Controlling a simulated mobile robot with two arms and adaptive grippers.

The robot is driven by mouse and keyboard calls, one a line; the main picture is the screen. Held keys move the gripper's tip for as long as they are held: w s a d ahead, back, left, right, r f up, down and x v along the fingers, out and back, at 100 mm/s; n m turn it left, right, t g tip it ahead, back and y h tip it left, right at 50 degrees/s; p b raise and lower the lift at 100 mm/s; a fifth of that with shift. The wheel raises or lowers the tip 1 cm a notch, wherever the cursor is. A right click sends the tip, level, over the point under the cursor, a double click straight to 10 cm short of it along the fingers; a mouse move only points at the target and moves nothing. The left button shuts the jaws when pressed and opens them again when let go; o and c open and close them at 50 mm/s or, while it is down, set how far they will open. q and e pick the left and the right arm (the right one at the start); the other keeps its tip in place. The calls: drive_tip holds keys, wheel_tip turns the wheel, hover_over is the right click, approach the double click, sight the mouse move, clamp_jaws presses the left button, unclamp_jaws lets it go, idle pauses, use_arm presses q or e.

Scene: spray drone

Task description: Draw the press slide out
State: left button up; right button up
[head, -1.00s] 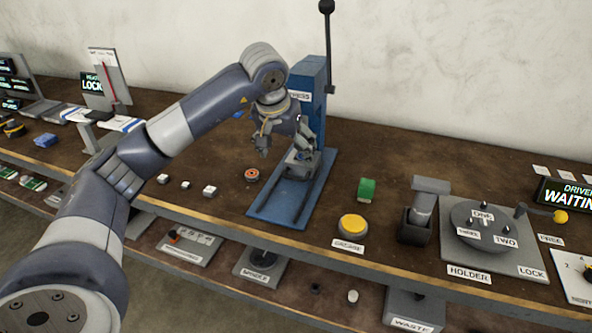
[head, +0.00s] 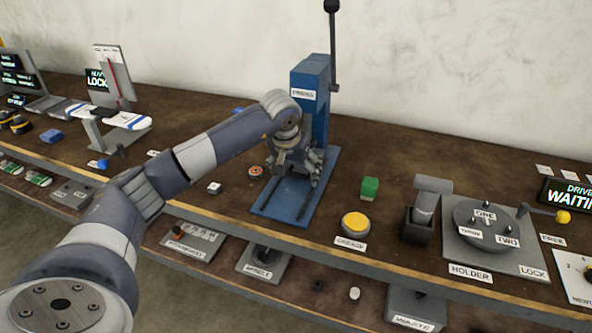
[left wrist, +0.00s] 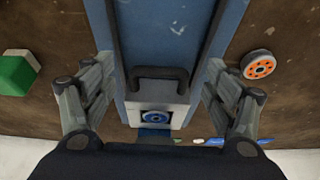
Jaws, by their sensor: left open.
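The blue press (head: 309,92) stands at the back middle of the bench, with its blue base (head: 285,211) reaching toward the front edge. In the left wrist view, the press slide (left wrist: 137,111) is a grey block with a round blue recess and a dark bar handle (left wrist: 158,73). My left gripper (head: 296,177) is low over the base, its fingers pointing down and hiding most of the slide in the head view. In the left wrist view the open fingers (left wrist: 159,72) stand wide on either side of the handle, apart from it. My right gripper is out of view.
An orange-topped round part (head: 256,171) lies left of the base. A green block (head: 370,188) and a yellow button (head: 355,223) are to its right. The press lever (head: 334,60) rises behind. The base's front part is clear.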

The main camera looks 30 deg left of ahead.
use_arm(q)
drive_tip(key=shift+c, duration=0.6)
drive_tip(key=shift+s+r, duration=0.1)
drive_tip(key=shift+s, duration=0.05)
clamp_jaws()
drive_tip(key=shift+s, duration=0.1)
